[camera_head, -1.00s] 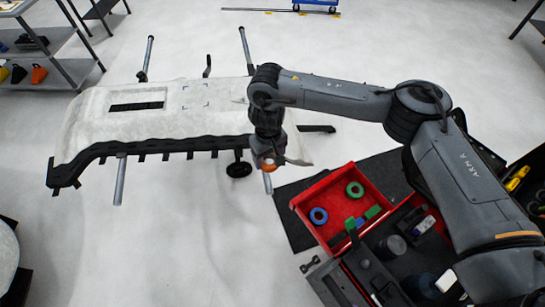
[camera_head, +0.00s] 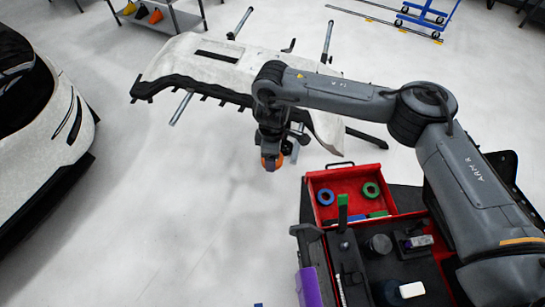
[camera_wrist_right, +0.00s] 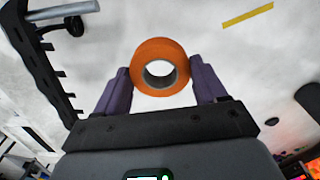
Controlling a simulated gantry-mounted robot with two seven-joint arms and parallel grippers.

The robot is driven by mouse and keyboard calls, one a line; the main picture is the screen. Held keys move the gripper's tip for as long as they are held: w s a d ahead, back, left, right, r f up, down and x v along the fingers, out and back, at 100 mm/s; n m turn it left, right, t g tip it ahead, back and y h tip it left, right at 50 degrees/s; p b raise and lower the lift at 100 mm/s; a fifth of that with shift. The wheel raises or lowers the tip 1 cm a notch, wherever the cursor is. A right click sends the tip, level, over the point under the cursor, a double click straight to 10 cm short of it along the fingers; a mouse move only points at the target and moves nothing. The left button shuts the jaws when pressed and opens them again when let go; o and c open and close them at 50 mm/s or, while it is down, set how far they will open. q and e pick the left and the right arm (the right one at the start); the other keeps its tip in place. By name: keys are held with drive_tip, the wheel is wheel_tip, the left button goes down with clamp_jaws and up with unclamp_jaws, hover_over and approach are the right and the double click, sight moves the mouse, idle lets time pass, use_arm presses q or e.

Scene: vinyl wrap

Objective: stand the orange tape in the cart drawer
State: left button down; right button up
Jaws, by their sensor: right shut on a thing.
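The orange tape (camera_wrist_right: 160,50) is a ring held between the purple fingers of my right gripper (camera_wrist_right: 160,80) in the right wrist view. In the head view the tape (camera_head: 272,163) hangs below my right gripper (camera_head: 272,155), in the air over the floor, left of the cart. The red cart drawer (camera_head: 348,213) is pulled out at the cart's far side. In it are a blue tape ring (camera_head: 326,197), a green tape ring (camera_head: 371,190) and blue and green blocks near its front. My left gripper is not in view.
The cart top (camera_head: 400,268) holds a dark cylinder (camera_head: 379,244), a bottle and small tools. A white panel on a stand (camera_head: 215,62) is behind my right gripper. A car (camera_head: 50,120) stands at the left. Open floor lies between the car and cart.

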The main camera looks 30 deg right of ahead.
drive_tip(key=n, duration=0.2)
drive_tip(key=d+n, duration=0.1)
drive_tip(key=n, duration=0.2)
drive_tip(key=d+n, duration=0.1)
drive_tip(key=n, duration=0.2)
drive_tip(key=shift+f, duration=0.15)
drive_tip(key=s+d+f+n, duration=0.45)
drive_tip(key=d+n, duration=0.25)
drive_tip(key=d, duration=0.3)
drive_tip(key=s+d+f+n, duration=0.4)
drive_tip(key=s+d+n, duration=0.25)
drive_tip(key=d, duration=0.45)
drive_tip(key=s+d+f+b, duration=0.1)
drive_tip(key=f+b, duration=0.2)
drive_tip(key=f, duration=0.1)
drive_tip(key=s+d+f+b, duration=0.1)
drive_tip(key=f+b, duration=0.2)
drive_tip(key=f, duration=0.1)
drive_tip(key=s+d+f+b, duration=0.1)
drive_tip(key=f+b, duration=0.3)
drive_tip(key=f, duration=0.1)
drive_tip(key=shift+s+d+f, duration=0.1)
drive_tip(key=shift+s+d, duration=0.15)
drive_tip(key=shift+s, duration=0.1)
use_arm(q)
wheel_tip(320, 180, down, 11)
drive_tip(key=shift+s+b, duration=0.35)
use_arm(e)
drive_tip(key=shift+f, duration=0.85)
